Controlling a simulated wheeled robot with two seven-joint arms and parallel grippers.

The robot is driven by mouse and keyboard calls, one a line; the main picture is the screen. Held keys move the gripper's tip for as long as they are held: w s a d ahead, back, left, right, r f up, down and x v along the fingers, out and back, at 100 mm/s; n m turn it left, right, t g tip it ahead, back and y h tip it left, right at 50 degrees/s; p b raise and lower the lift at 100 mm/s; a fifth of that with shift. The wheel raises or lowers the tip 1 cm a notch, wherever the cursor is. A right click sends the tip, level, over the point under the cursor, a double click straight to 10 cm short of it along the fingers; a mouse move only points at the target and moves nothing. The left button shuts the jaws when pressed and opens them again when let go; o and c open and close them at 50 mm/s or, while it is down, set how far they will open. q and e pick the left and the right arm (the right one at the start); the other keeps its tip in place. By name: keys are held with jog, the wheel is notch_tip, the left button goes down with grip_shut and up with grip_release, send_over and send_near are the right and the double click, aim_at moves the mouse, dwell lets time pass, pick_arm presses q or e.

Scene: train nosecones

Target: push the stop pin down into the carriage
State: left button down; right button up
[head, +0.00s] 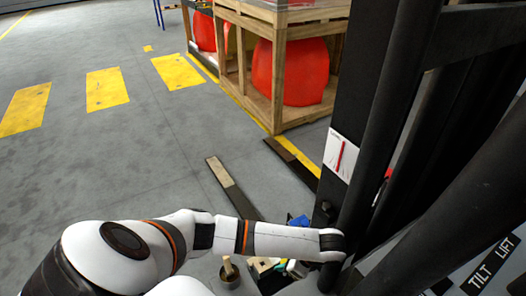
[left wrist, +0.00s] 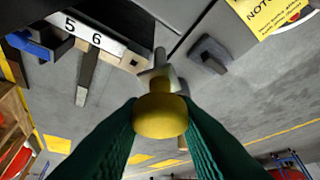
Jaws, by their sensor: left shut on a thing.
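The stop pin (left wrist: 160,118) has a round yellow knob with a grey metal part beyond it in the left wrist view. My left gripper (left wrist: 162,128), with two green ribbed fingers, is shut on the knob from both sides. How deep the pin sits is hidden by the knob. In the head view my left arm reaches right to the black mast; its fingers and the pin are hidden there. My right gripper is not in view.
Black mast uprights (head: 358,110) fill the right of the head view. Fork tines (head: 232,187) stretch over the floor. Wooden crates with red nosecones (head: 290,72) stand behind. A grey bracket (left wrist: 208,55) and a yellow notice (left wrist: 270,12) are near the pin. The floor at left is clear.

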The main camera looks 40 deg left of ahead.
pick_arm(q)
jog(key=w+a+f+m+t+h+b, duration=0.1)
jog(key=a+f+m+t+h+b, duration=0.1)
jog(key=a+m, duration=0.4)
jog(key=w+a+f+m+t+h+b, duration=0.1)
jog(key=a+f+m+t, duration=0.4)
jog(key=m, duration=0.6)
jog(key=shift+w+a+t+h+b, duration=0.4)
jog(key=shift+w+t+b, duration=0.2)
jog(key=shift+b, duration=0.4)
notch_tip(320, 180, down, 6)
jog(key=b, duration=0.2)
jog(key=shift+b, duration=0.3)
jog(key=shift+w, duration=0.1)
jog(key=shift+f+b, duration=1.35)
jog(key=shift+f, duration=1.05)
